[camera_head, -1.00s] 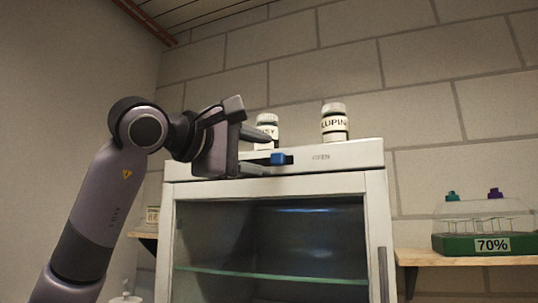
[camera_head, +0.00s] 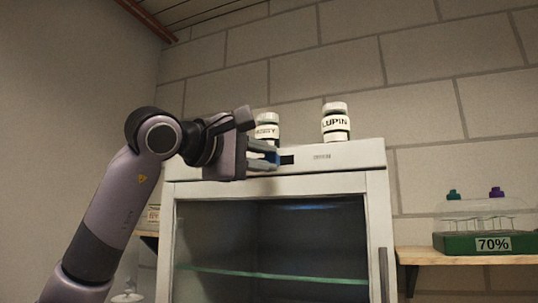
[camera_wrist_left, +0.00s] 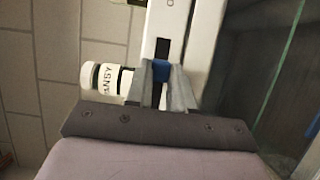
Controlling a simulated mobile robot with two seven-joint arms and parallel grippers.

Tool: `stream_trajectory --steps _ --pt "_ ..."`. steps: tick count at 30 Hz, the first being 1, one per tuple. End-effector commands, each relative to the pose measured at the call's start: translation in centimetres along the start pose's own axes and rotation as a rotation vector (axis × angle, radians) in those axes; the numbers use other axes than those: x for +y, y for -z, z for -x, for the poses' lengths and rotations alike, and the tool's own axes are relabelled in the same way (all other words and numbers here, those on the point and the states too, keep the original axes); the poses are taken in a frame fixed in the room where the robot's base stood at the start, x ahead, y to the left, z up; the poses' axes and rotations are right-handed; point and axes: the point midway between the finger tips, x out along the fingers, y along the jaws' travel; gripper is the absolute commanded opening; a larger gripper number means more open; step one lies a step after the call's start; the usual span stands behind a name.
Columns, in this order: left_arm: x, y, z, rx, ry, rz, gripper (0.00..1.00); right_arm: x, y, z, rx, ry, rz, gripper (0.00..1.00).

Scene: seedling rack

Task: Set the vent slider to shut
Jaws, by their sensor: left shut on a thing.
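The vent slider is a blue knob (camera_head: 277,156) in a dark slot (camera_head: 287,160) on the white top panel of the glass-fronted cabinet (camera_head: 350,157). A bit of dark slot shows to the right of the knob, on the side of a small printed label (camera_head: 321,156). My left gripper (camera_head: 273,160) reaches in from the left and is shut on the knob, its fingers hiding most of it. In the left wrist view the blue knob (camera_wrist_left: 161,70) sits between the fingertips. My right gripper is not in view.
A PANSY jar (camera_head: 266,131) stands on the cabinet top close behind my left gripper. A LUPIN jar (camera_head: 336,122) stands further right. A wooden shelf (camera_head: 470,257) at the right bears a green 70% rack (camera_head: 460,243). The cabinet's left shelf is partly hidden by my arm.

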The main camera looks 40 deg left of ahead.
Motion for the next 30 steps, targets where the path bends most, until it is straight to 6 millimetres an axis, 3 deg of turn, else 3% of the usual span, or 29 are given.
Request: stream_trajectory --steps 6,12,25,26,27,30 --pt "0.3 4.7 1.8 0.006 0.003 0.004 0.0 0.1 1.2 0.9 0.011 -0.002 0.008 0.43" --pt "0.2 7.7 3.1 0.002 0.002 0.002 0.0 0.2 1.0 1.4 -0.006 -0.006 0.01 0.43" --pt "0.0 8.5 3.5 0.002 0.0 0.0 0.0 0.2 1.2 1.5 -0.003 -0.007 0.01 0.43" --pt "0.0 8.5 3.5 0.003 0.0 0.0 0.32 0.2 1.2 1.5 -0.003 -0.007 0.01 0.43" --pt "0.0 8.5 3.5 0.003 -0.001 0.0 0.45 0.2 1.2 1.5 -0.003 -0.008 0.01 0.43" --pt "0.0 8.5 3.5 0.002 0.0 0.0 0.49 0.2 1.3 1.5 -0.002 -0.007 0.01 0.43"
